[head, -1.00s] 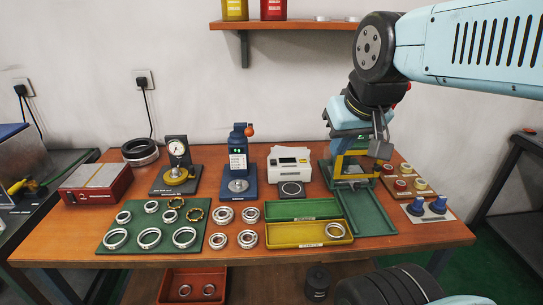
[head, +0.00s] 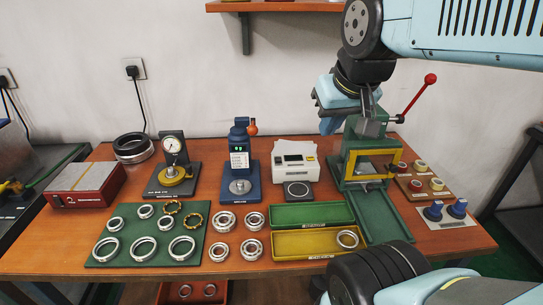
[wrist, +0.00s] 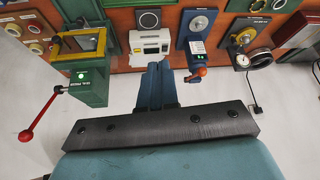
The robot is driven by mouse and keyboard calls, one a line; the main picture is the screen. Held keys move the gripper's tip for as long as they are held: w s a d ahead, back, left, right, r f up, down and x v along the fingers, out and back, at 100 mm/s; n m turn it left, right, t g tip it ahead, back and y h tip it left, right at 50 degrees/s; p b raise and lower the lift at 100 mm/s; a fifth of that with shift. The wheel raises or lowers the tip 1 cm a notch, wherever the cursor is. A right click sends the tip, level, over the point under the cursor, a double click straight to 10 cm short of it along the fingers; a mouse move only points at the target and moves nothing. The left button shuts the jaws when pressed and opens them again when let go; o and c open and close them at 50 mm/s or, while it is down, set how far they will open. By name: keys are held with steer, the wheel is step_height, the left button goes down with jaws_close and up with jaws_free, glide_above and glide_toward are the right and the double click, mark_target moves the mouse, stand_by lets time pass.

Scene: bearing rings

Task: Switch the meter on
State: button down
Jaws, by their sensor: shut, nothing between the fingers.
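The box also shows in the wrist view (wrist: 150,43), just beyond my fingertips. My gripper (head: 373,122) is raised above the table, in front of the green press and right of the box. In the wrist view my gripper (wrist: 157,70) has its blue fingers together, with nothing between them. I see no contact with the box.
The green press (head: 360,150) with a yellow guard and red-knobbed lever (head: 430,79) stands right of the box. A blue tester (head: 238,160) and a dial gauge (head: 173,150) stand left. Green and yellow trays (head: 290,257) and several rings lie in front.

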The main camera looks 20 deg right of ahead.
steer(key=w+a+f+m+y, duration=0.25)
steer(key=w+a+m, duration=0.2)
steer(key=w, duration=0.55)
steer(key=m+t+y, duration=0.1)
steer(key=m+y, duration=0.1)
steer(key=m, duration=1.5)
glide_above(280, 161)
steer(key=w, duration=0.1)
step_height(280, 161, down, 16)
steer(key=shift+w, duration=0.1)
steer(key=shift+f, duration=0.1)
steer(key=shift+s+f, duration=0.2)
steer(key=shift+f, duration=1.2)
steer(key=shift+s+f, duration=0.15)
steer(key=shift+f, duration=1.3)
steer(key=shift+s+f, duration=0.2)
steer(key=shift+f, duration=1.2)
steer(key=shift+f, duration=0.1)
steer(key=shift+s+f, duration=0.1)
steer(key=shift+f, duration=0.2)
